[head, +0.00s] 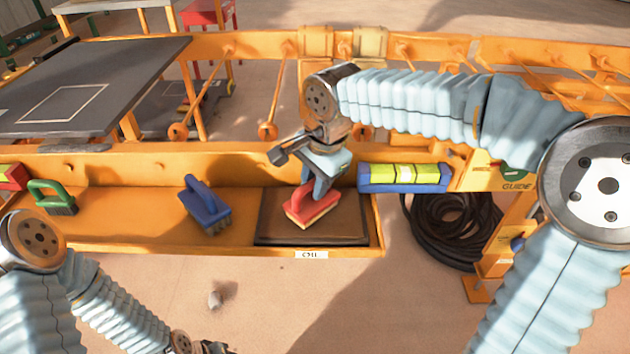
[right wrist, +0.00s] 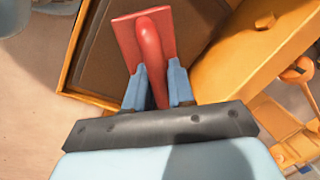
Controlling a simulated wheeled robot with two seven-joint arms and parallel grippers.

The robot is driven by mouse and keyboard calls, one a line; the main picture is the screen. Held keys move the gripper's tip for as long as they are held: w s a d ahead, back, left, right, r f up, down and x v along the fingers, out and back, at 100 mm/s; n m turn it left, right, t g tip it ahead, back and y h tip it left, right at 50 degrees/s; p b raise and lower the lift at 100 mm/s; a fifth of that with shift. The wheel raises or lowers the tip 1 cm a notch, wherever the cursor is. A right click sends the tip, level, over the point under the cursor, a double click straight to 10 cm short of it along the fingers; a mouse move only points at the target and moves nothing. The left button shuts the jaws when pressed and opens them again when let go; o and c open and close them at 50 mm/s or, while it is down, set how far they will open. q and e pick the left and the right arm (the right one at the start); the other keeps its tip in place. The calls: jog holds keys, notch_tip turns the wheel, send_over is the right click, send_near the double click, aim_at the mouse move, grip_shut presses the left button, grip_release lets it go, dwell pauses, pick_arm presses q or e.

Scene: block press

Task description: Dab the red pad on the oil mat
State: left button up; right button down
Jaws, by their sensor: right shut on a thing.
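The red pad (head: 312,208) is a flat red block with a red handle. My right gripper (head: 316,183) is shut on the pad's handle from above. In the right wrist view the red pad (right wrist: 143,42) sits between the two blue fingers. I cannot tell whether the pad touches the mat. My left gripper (head: 215,348) is at the bottom edge of the head view, partly cut off, dark and too small to read.
A blue-handled brush (head: 207,206) and a green-handled brush (head: 54,197) stand in the tray to the left. A red block (head: 12,177) is at the far left. A yellow and blue level (head: 404,178) sits right of the mat. A grey plate (head: 85,85) with a white square lies behind.

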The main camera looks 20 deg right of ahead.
jog(key=shift+r+p, duration=2.9)
jog(key=shift+r, duration=0.6)
jog(key=shift+f, duration=0.1)
